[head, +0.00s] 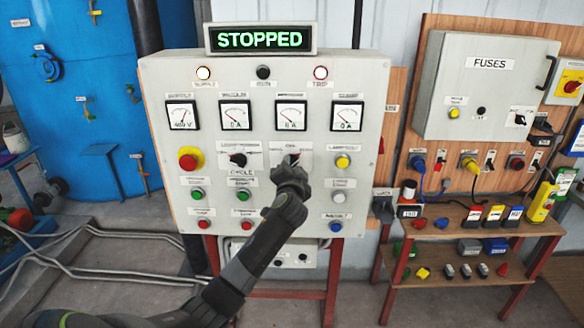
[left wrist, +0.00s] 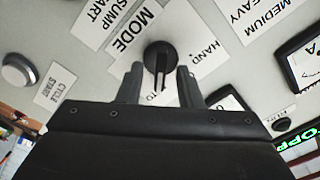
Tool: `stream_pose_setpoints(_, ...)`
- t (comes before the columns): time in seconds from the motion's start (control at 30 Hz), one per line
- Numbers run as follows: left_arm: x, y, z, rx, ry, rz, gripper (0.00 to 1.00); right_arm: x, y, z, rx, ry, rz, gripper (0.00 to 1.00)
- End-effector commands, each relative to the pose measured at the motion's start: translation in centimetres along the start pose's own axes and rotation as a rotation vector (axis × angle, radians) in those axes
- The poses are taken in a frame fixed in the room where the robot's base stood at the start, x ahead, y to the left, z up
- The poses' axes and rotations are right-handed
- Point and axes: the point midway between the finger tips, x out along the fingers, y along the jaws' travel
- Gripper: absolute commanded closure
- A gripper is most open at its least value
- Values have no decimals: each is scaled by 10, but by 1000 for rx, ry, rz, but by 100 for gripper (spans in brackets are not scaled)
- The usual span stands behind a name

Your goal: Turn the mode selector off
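The mode selector is a round black knob with a raised grip bar (left wrist: 159,56), on the grey panel beside labels reading MODE and HAND in the left wrist view. In the head view the selector (head: 291,158) is mostly hidden behind my gripper. My left gripper (left wrist: 160,73) is open, with one finger on each side of the knob's lower part and a gap on both sides. In the head view my left gripper (head: 291,168) is right in front of the panel. The pointer's exact setting is hard to read. My right gripper is not in view.
A second black selector (head: 238,160) sits just left. A red emergency button (head: 188,161) and a yellow button (head: 343,162) flank the row. Coloured push buttons lie below, meters above. The display (head: 260,39) reads STOPPED. A fuse box (head: 484,95) and shelves stand right.

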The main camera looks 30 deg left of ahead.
Motion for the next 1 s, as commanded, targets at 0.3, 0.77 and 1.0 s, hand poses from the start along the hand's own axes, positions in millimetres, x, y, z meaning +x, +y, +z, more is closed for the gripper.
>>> stream_pose_setpoints(0.3, 0, 0, 0, 0, 0, 0, 93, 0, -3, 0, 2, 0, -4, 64)
stream_pose_setpoints(0.77, 0, 1, 1, -45, 0, -1, 100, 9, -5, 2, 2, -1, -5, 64)
stream_pose_setpoints(1.0, 0, 3, 3, -190, 1, -2, 100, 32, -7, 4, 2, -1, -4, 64)
